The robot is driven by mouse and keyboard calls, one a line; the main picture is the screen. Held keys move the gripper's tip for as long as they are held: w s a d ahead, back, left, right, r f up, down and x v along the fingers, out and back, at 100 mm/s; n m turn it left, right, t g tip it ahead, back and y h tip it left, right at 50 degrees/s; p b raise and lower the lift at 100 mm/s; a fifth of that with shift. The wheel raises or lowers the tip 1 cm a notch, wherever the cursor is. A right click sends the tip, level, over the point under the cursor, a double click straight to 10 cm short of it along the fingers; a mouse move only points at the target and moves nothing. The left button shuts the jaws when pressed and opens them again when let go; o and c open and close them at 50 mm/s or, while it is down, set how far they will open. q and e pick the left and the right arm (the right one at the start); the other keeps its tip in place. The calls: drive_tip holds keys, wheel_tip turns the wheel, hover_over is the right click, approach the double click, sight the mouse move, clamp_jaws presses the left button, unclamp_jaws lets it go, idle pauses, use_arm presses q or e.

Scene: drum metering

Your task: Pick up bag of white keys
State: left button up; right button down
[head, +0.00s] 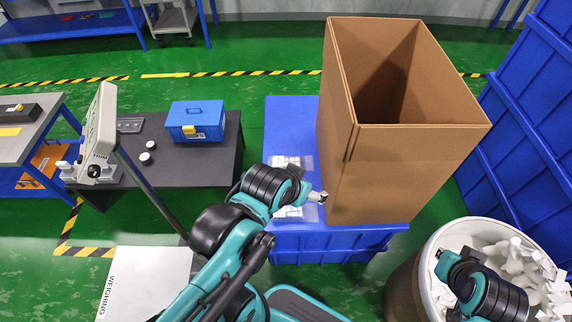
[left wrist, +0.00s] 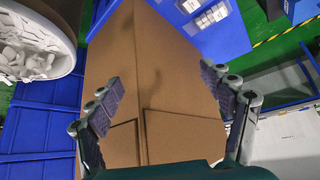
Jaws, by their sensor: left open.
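Clear bags of white pieces, apparently the white keys, lie on the blue surface (head: 285,112) left of the cardboard box (head: 420,170). One bag (head: 280,161) shows above my left wrist and another (head: 292,212) beneath it, partly hidden. White bags (left wrist: 207,20) also show at the top of the left wrist view. My left gripper (head: 318,197) is beside the box's lower left edge, near the bags. In the left wrist view its fingers (left wrist: 160,80) are spread and empty, with box cardboard behind them. My right arm is over the drum (head: 405,285); its fingers are not clear.
The tall open box stands close to the bags on their right. The drum holds white parts (head: 525,270). A scale display (head: 98,135) on a pole and a white weighing platform (head: 145,285) are left. A dark table holds a blue toolbox (head: 195,120). Blue crates (head: 530,110) line the right.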

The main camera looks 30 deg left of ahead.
use_arm(q)
drive_tip(key=shift+w, duration=0.1)
drive_tip(key=m+g, duration=0.7)
drive_tip(key=m, duration=0.4)
hover_over(286, 161)
drive_tip(key=f, duration=3)
drive_tip(key=shift+w+d+b, duration=0.25)
drive_tip(key=shift+d+b, duration=0.05)
drive_tip(key=shift+d, duration=0.1)
wheel_tip(286, 161, down, 4)
drive_tip(key=shift+a+r+m+b, duration=0.15)
drive_tip(key=shift+m+b, duration=0.25)
drive_tip(key=shift+b, duration=0.2)
drive_tip(key=f+b, duration=0.2)
drive_tip(key=f, duration=0.3)
drive_tip(key=shift+s+a+f+b, duration=0.15)
drive_tip(key=shift+a+b, duration=0.1)
drive_tip(key=shift+b, duration=0.15)
drive_tip(key=shift+c, duration=0.5)
drive_tip(key=c, duration=1.2)
